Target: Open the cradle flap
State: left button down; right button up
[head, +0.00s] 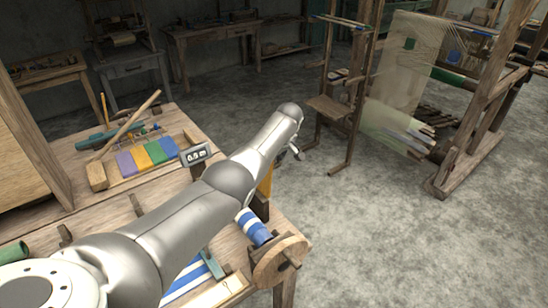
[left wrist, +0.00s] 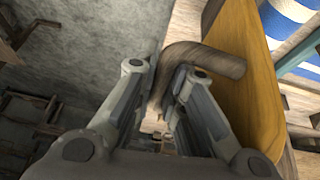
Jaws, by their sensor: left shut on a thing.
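The cradle flap is a yellow-orange board. It shows large at the right in the left wrist view (left wrist: 245,85), and its edge shows beside my arm in the head view (head: 265,185). A bent brown wooden handle (left wrist: 210,60) comes off the flap and curves down between the fingers of my left gripper (left wrist: 160,76). The gripper is shut on this handle. In the head view my left arm hides most of the gripper and handle. My right gripper is in neither view.
The wooden bench (head: 100,200) holds a roll of blue-and-white striped cloth (head: 253,227) with a round wooden end disc (head: 279,260). A small counter (head: 195,154) and coloured blocks (head: 142,158) lie behind my arm. A loom frame (head: 470,130) stands at right; the floor between is clear.

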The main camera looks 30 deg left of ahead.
pick_arm(q)
jog(key=c, duration=1.9)
grip_release()
jog(key=shift+w+d+r, duration=0.15)
jog(key=o, duration=0.4)
jog(key=shift+w+f, duration=0.15)
jog(key=shift+f, duration=0.05)
jog(key=shift+s+r, duration=0.15)
jog(key=shift+s, duration=0.05)
jog(key=v, duration=1.1)
jog(key=shift+d+r, duration=0.1)
jog(key=shift+r, duration=0.25)
jog(key=shift+s+f, duration=0.1)
